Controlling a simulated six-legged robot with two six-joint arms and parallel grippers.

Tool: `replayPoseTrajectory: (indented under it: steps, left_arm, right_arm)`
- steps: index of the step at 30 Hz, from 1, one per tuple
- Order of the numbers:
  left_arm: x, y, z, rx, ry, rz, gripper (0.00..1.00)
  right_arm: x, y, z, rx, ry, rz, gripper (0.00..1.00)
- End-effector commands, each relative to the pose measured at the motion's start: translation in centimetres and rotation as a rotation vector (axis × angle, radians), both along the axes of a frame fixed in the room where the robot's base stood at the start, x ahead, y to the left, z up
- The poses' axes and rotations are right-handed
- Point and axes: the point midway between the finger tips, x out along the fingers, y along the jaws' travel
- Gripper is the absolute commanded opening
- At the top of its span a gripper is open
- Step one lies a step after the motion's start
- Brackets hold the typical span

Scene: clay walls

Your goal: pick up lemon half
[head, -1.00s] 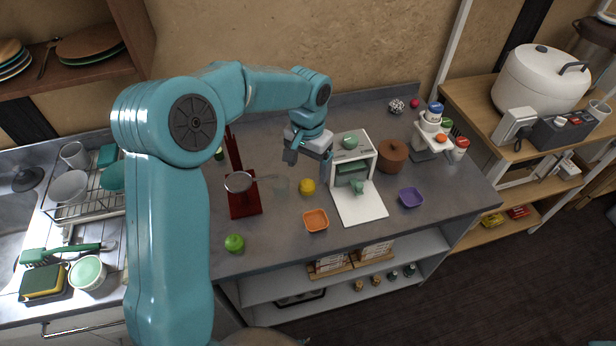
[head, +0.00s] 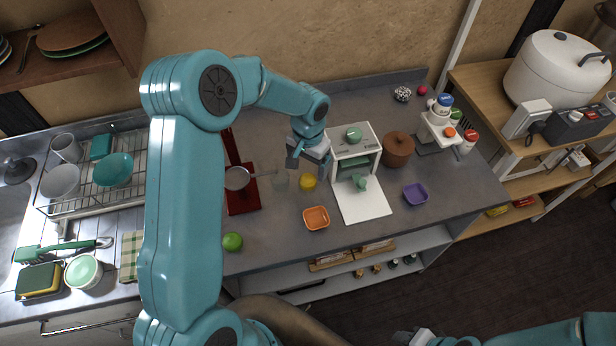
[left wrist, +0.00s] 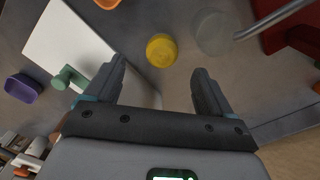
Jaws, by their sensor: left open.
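The yellow lemon half (head: 308,182) sits on the grey counter, between a clear glass and the white appliance. In the left wrist view the lemon half (left wrist: 161,50) lies just beyond the fingertips, near the middle of the gap. My left gripper (head: 307,165) is open and empty above and behind the lemon half in the head view. Its two fingers (left wrist: 160,80) are wide apart in the wrist view, not touching the lemon half. Of my right arm, only teal links and a small grey part show at the bottom right edge; its fingers cannot be made out.

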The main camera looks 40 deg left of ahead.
Motion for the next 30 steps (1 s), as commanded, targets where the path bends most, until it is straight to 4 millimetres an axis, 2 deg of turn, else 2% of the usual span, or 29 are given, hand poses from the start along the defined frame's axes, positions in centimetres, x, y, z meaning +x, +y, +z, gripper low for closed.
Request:
replayPoseTrajectory:
  steps: [8, 12, 15, 24, 26, 27, 30]
  left_arm:
    - [0.3, 0.2, -2.4, -0.001, 0.003, 0.000, 0.83]
    - [0.7, 0.6, -4.6, -0.001, 0.004, 0.001, 0.83]
    - [0.8, 0.6, -6.1, -0.001, 0.002, -0.001, 0.83]
    - [0.9, 0.7, -6.8, 0.000, -0.002, -0.001, 0.83]
    - [0.9, 0.7, -6.8, 0.000, -0.002, -0.001, 0.64]
    - [0.9, 0.7, -6.8, 0.000, -0.001, -0.001, 0.51]
    - [0.9, 0.7, -6.8, 0.000, -0.001, -0.001, 0.23]
  right_arm:
    - [0.0, 0.0, 0.9, 0.000, 0.000, 0.000, 0.43]
    - [0.0, 0.0, 2.1, 0.000, 0.000, 0.000, 0.43]
    - [0.0, 0.0, 2.1, 0.000, 0.000, 0.001, 0.43]
    - [0.0, 0.0, 2.1, 0.000, 0.000, 0.000, 0.43]
    - [0.0, 0.0, 2.1, 0.000, 0.000, 0.000, 0.43]
    - [0.0, 0.0, 2.1, 0.000, 0.000, 0.000, 0.43]
    - [0.0, 0.0, 2.1, 0.000, 0.000, 0.000, 0.43]
